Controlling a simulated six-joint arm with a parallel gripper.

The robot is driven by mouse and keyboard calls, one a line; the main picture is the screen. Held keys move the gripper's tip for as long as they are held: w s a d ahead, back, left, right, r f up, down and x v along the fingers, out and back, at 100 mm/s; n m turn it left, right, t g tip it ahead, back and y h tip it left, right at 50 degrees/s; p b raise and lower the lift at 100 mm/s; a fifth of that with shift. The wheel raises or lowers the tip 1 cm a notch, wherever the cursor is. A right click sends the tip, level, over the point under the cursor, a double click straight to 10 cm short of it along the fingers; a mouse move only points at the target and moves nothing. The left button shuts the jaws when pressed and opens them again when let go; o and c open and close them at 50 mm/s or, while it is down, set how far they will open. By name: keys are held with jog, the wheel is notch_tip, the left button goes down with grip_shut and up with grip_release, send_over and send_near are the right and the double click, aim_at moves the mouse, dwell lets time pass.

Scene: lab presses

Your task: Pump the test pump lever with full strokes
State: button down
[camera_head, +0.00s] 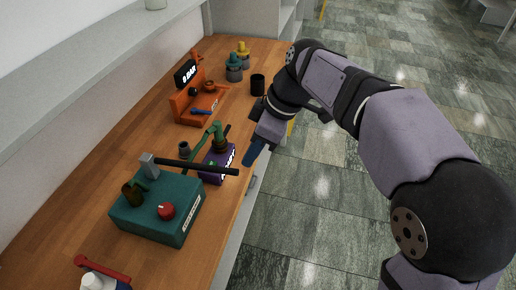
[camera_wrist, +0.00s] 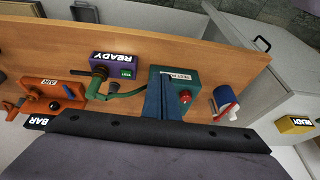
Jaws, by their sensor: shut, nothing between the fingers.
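The test pump is a teal box (camera_head: 160,212) with a red knob (camera_head: 166,211) on the wooden bench. Its lever (camera_head: 195,167) runs from a grey block to a black grip, roughly level, reaching out past the bench-side face. My gripper (camera_head: 250,160) is shut and empty, its blue fingers pointing down just beyond the grip's end. Whether they touch the grip I cannot tell. In the wrist view the blue fingers (camera_wrist: 163,98) cover part of the teal box (camera_wrist: 193,78), and the lever is hidden there.
A purple box reading READY (camera_wrist: 113,65) stands beside the pump with a green pipe. An orange rig (camera_head: 190,108) with a BAR display (camera_head: 186,73) stands farther back. The floor side is open.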

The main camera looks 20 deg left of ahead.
jog(key=shift+d+v, duration=0.15)
jog(key=shift+v, duration=0.55)
jog(key=shift+d+v, duration=0.15)
jog(key=shift+v, duration=0.5)
jog(key=s+a+r+n+g+h+p, duration=0.1)
jog(key=s+a+r+n+p, duration=0.15)
jog(key=s+a+p, duration=0.35)
jog(key=s+a+r+n+h+p, duration=0.15)
jog(key=s+a+n+p, duration=0.25)
jog(key=s+a, duration=0.4)
jog(key=w+d+r+n+t+h, duration=0.1)
jog(key=w+r+n+t, duration=0.1)
jog(key=w+r+n, duration=0.1)
jog(key=w+d+r+n+t+h+p, duration=0.1)
jog(key=w+d+r+n+h, duration=0.1)
jog(key=w+n, duration=0.3)
jog(key=shift+w+r+n+t, duration=0.3)
jog(key=shift+r+n+t, duration=0.1)
jog(key=shift+n, duration=1.35)
jog(key=shift+d, duration=0.1)
